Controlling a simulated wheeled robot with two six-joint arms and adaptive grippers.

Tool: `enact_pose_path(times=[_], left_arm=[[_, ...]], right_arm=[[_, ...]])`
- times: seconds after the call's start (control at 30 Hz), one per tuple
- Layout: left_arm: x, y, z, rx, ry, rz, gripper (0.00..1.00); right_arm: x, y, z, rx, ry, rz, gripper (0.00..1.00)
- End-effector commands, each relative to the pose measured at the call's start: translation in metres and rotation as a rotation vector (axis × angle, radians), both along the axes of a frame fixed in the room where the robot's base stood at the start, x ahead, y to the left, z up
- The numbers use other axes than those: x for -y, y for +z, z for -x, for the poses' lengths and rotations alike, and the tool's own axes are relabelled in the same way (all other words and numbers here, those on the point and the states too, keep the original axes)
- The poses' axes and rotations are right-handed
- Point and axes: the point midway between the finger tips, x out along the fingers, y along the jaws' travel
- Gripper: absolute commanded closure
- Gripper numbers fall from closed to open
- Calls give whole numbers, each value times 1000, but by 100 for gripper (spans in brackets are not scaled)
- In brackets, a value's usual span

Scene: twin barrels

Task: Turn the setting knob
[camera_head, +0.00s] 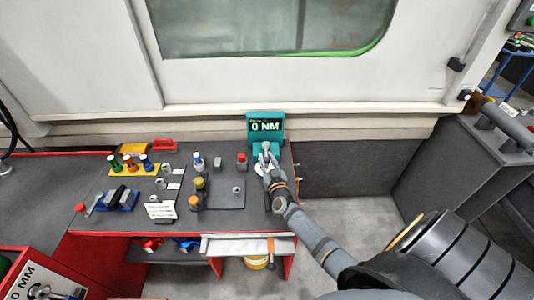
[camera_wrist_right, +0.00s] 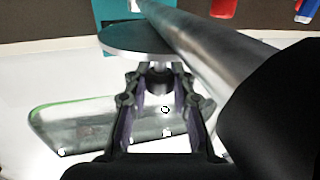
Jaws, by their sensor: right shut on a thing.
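A teal tester (camera_head: 251,128) with a display reading 0 NM stands at the back right of the bench. My right gripper (camera_head: 265,150) is in front of it, and it hides the tester's lower front. In the right wrist view, the right gripper (camera_wrist_right: 160,82) is shut on a small dark cylindrical part, apparently the setting knob (camera_wrist_right: 158,84). A grey round disc (camera_wrist_right: 130,40) sits just beyond the fingertips, with a short stem towards them. The knob's markings cannot be read. My left gripper is not in view.
A thick metal bar (camera_wrist_right: 205,55) runs close beside the gripper in the wrist view. Bottles and small parts stand on the grey bench (camera_head: 120,212) to the left. A red button (camera_head: 241,158) is left of the gripper. A grey cabinet (camera_head: 470,165) stands at right.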

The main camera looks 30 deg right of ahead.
Motion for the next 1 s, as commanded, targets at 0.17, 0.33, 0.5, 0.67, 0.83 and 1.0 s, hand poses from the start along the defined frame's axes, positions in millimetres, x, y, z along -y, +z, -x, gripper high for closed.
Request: enact_pose_path(times=[0.17,0.33,0.5,0.67,0.83,1.0], left_arm=[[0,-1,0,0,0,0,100],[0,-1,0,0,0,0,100],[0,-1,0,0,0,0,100],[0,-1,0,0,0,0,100],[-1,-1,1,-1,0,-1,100],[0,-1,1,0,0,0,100]], right_arm=[[0,-2,1,-2,0,0,100],[0,-2,1,-3,0,0,65],[0,-2,0,-2,1,0,52],[0,-2,0,-1,1,1,52],[-3,-3,11,-3,1,0,52],[-15,-3,48,-5,2,-1,52]])
